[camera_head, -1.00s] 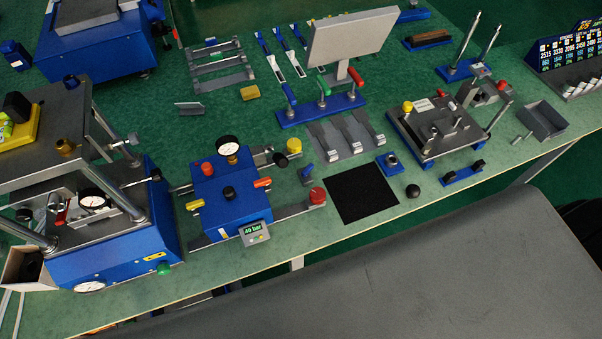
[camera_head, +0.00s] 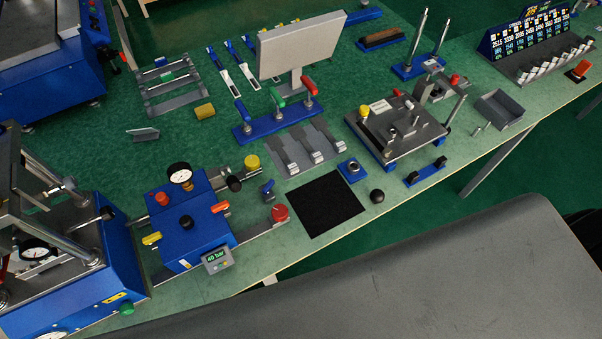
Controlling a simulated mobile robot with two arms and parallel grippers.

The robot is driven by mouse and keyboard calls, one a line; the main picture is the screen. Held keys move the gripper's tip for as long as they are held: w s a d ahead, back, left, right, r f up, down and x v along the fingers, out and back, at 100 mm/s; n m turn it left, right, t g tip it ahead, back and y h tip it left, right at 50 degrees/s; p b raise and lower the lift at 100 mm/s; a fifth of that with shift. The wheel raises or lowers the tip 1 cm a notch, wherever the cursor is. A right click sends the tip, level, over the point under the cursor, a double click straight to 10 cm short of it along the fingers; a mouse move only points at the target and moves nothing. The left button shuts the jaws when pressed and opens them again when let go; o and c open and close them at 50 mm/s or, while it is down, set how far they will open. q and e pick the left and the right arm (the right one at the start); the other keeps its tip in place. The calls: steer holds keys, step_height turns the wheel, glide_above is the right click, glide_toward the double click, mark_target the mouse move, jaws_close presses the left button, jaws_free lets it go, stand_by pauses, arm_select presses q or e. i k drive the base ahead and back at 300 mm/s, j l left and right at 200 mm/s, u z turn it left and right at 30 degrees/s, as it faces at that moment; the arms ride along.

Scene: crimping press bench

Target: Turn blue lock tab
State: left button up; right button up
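A small upright blue tab (camera_head: 268,188) stands on the green bench, between the yellow knob (camera_head: 252,162) and the red knob (camera_head: 280,212) of the blue pump unit (camera_head: 190,225). It looks like the lock tab, but it is too small to tell for certain or to read its turn position. Neither of my grippers is in view, and nothing is seen touching the tab.
A black mat (camera_head: 325,204) lies right of the tab. A blue press (camera_head: 75,265) stands at the left. A blue lever bank (camera_head: 275,122) and grey screen (camera_head: 300,45) are behind. A fixture plate (camera_head: 398,128) is at right. A large grey surface (camera_head: 400,290) fills the lower right.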

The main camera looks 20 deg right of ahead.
mark_target(265, 191)
steer(key=l+z, duration=0.15)
steer(key=k+j+u, duration=0.1)
steer(key=k+j, duration=0.15)
steer(key=k+j+u, duration=0.15)
steer(key=j, duration=0.35)
steer(key=k+j+u, duration=0.1)
steer(key=k+j, duration=0.15)
steer(key=j, duration=0.15)
